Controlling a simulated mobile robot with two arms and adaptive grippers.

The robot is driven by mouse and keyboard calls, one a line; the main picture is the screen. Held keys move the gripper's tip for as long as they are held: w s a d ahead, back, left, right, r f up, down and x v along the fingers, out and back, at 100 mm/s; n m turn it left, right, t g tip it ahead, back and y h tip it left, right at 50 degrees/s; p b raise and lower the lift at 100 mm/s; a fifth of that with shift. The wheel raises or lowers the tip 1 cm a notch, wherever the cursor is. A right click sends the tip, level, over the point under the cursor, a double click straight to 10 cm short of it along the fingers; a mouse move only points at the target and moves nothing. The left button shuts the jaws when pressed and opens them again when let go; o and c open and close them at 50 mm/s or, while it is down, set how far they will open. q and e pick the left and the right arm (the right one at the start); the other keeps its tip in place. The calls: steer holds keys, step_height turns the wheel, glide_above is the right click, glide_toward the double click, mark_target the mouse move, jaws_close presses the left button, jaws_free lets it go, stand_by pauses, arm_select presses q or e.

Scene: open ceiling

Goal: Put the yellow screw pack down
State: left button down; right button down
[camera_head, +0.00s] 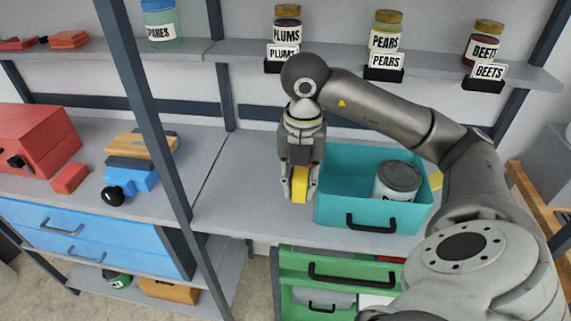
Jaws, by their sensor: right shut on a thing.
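My right gripper (299,192) points down over the grey bench, just left of the teal bin. It is shut on the yellow screw pack (299,186), which shows between its fingers. The pack is near the bench top (240,205); I cannot tell whether it touches the surface. My left gripper is not in view.
A teal bin (345,207) holding a grey-lidded can (397,179) stands right of the gripper. Free bench lies to the left, up to a dark upright post (165,140). Jars of plums (287,27), pears (385,32) and beets (484,45) stand on the shelf above.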

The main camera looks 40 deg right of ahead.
steer(key=w+f+p, duration=0.1)
steer(key=w+f, duration=0.2)
steer(key=w, duration=0.1)
steer(key=w+f+p, duration=0.1)
steer(key=w+f, duration=0.2)
steer(key=w, duration=0.1)
steer(key=w+f+p, duration=0.2)
steer(key=w+f, duration=0.1)
steer(key=w, duration=0.1)
steer(key=shift+w+a, duration=0.35)
steer(key=shift+w, duration=0.05)
steer(key=shift+w+f, duration=0.1)
steer(key=shift+f, duration=0.3)
step_height(320, 180, down, 2)
steer(key=shift+f+p, duration=0.15)
steer(key=shift+p, duration=0.65)
steer(key=shift+f, duration=0.25)
